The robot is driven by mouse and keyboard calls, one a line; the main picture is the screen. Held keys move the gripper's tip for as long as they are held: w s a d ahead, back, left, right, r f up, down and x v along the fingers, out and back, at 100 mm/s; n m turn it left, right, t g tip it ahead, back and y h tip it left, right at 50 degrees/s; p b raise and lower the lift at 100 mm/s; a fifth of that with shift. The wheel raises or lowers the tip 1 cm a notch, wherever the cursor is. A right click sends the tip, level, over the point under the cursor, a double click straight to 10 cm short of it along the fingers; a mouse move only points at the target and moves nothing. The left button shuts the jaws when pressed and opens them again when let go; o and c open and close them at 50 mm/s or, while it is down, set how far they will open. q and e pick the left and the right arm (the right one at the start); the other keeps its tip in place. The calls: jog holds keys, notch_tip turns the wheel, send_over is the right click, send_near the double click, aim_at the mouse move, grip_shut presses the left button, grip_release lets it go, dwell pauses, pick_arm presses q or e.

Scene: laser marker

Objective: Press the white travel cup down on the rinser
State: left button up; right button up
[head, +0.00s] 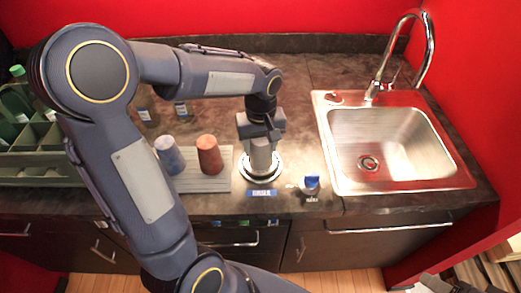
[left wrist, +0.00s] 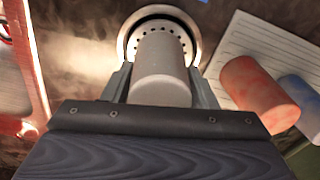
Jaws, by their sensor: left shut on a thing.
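The white travel cup (head: 262,157) is upside down at the round metal rinser (head: 247,169), over its perforated plate. My left gripper (head: 260,142) is shut on the cup from above. In the left wrist view the cup (left wrist: 162,72) sits between the two fingers (left wrist: 160,88), in front of the rinser's ring and holes (left wrist: 126,40). Whether the rim touches the plate is hard to tell. My right gripper is not in view.
A red cup (head: 208,155) and a blue cup (head: 168,155) stand on a ribbed mat (head: 205,184) left of the rinser. A blue knob (head: 312,182) is at the counter's front. A steel sink (head: 390,150) with a faucet (head: 428,50) is on the right. A green rack (head: 40,168) is at far left.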

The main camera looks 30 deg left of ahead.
pick_arm(q)
jog(key=shift+r+p, duration=3.2)
jog(key=shift+r, duration=1.05)
